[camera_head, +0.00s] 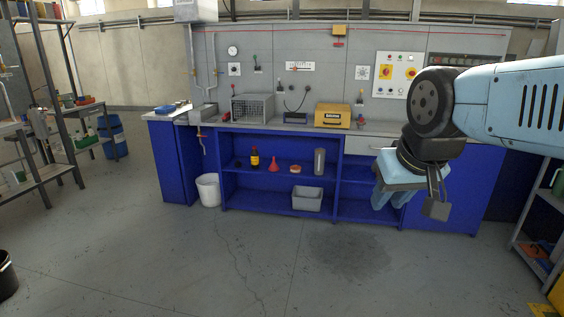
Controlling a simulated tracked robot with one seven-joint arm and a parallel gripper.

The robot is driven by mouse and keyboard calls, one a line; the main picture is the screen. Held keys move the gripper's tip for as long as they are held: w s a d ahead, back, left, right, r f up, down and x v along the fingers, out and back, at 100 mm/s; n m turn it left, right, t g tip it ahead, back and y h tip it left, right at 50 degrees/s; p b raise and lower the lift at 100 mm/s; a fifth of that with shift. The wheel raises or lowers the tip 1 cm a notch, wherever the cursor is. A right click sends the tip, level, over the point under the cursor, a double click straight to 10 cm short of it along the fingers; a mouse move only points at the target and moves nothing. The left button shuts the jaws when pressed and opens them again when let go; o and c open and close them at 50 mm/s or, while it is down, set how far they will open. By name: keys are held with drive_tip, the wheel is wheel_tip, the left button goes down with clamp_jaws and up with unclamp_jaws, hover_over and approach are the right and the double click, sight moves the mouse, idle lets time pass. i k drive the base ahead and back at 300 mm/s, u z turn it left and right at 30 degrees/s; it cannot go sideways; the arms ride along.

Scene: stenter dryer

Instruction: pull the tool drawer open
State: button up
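A pale grey drawer front (362,147) sits under the worktop of the blue workbench, right of the open shelves. It looks shut, flush with the bench. Its right end is hidden behind my arm, and I cannot make out its handle.
The blue bench (251,212) holds a wire cage (252,108) and a yellow box (332,116) on top. A white bucket (208,189) stands at its left. Metal shelving (528,245) is at the right edge. The grey floor in front is clear.

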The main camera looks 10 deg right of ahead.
sight(368, 146)
drive_tip(key=z, duration=0.2)
drive_tip(key=i, duration=2.2)
drive_tip(key=z, duration=0.3)
drive_tip(key=i, duration=1.05)
drive_tip(key=z, duration=0.15)
